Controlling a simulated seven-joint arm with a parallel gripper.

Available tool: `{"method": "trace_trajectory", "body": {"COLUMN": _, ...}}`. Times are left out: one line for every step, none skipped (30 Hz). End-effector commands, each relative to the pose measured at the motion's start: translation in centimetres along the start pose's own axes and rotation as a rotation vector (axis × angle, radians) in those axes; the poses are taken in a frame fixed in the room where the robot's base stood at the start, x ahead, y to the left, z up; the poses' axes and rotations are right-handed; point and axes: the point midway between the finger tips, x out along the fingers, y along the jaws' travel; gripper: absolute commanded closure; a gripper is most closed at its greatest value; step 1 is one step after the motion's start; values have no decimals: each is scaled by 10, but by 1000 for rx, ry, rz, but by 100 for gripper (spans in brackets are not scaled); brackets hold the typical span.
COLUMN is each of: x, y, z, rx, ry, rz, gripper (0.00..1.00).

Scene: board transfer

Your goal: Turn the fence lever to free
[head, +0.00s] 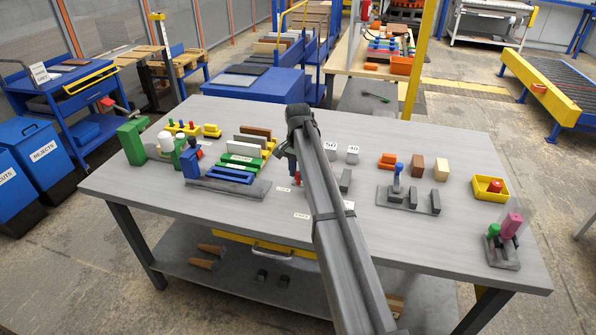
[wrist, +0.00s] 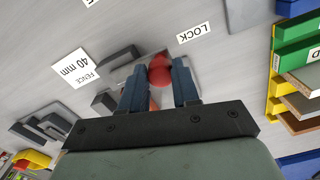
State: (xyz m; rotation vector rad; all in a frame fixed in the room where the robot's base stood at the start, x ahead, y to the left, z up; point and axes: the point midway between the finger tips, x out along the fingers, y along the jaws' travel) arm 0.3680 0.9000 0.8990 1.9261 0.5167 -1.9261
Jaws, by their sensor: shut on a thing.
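The fence lever's red knob (wrist: 159,71) is between the two blue fingers of my gripper (wrist: 158,78) in the wrist view. The gripper is shut on it. A little of the red lever (head: 297,177) shows beside my arm in the head view, where the arm hides most of the gripper. Grey fence parts (wrist: 118,72) lie beside the knob. The LOCK label (wrist: 195,32) lies beyond the knob, up and to the right in the wrist view. The FREE label (head: 301,216) is nearer the table's front edge in the head view.
A "FENCE 40 mm" label (wrist: 75,68) lies left of the fingers. A green rack with upright boards (head: 246,155) stands left of my arm in the head view. Grey blocks with a blue knob (head: 397,180) and a yellow tray (head: 491,188) are to the right.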

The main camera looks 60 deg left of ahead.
Motion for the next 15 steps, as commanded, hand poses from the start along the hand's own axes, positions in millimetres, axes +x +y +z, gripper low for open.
{"method": "trace_trajectory", "body": {"x": 0, "y": 0, "z": 0, "rx": -4, "ry": 0, "rz": -1, "gripper": 100}}
{"method": "trace_trajectory", "body": {"x": 0, "y": 0, "z": 1, "rx": -7, "ry": 0, "rz": -1, "gripper": 100}}
{"method": "trace_trajectory", "body": {"x": 0, "y": 0, "z": 1, "rx": -13, "ry": 0, "rz": -1, "gripper": 100}}
{"method": "trace_trajectory", "body": {"x": 0, "y": 0, "z": 2, "rx": -19, "ry": 0, "rz": -1, "gripper": 100}}
{"method": "trace_trajectory", "body": {"x": 0, "y": 0, "z": 2, "rx": -28, "ry": 0, "rz": -1, "gripper": 100}}
{"method": "trace_trajectory", "body": {"x": 0, "y": 0, "z": 3, "rx": -41, "ry": 0, "rz": -2, "gripper": 100}}
{"method": "trace_trajectory", "body": {"x": 0, "y": 1, "z": 4, "rx": -52, "ry": 0, "rz": -2, "gripper": 100}}
{"method": "trace_trajectory", "body": {"x": 0, "y": 1, "z": 5, "rx": -67, "ry": 0, "rz": -2, "gripper": 100}}
{"method": "trace_trajectory", "body": {"x": 0, "y": 2, "z": 7, "rx": -87, "ry": 0, "rz": -2, "gripper": 100}}
{"method": "trace_trajectory", "body": {"x": 0, "y": 2, "z": 8, "rx": -105, "ry": 0, "rz": -2, "gripper": 100}}
{"method": "trace_trajectory", "body": {"x": 0, "y": 3, "z": 9, "rx": -124, "ry": 0, "rz": -2, "gripper": 100}}
{"method": "trace_trajectory", "body": {"x": 0, "y": 4, "z": 11, "rx": -152, "ry": 1, "rz": -2, "gripper": 100}}
{"method": "trace_trajectory", "body": {"x": 0, "y": 5, "z": 13, "rx": -176, "ry": 1, "rz": -2, "gripper": 100}}
{"method": "trace_trajectory", "body": {"x": 0, "y": 6, "z": 14, "rx": -200, "ry": 1, "rz": -2, "gripper": 100}}
{"method": "trace_trajectory", "body": {"x": 0, "y": 7, "z": 16, "rx": -235, "ry": 1, "rz": -2, "gripper": 100}}
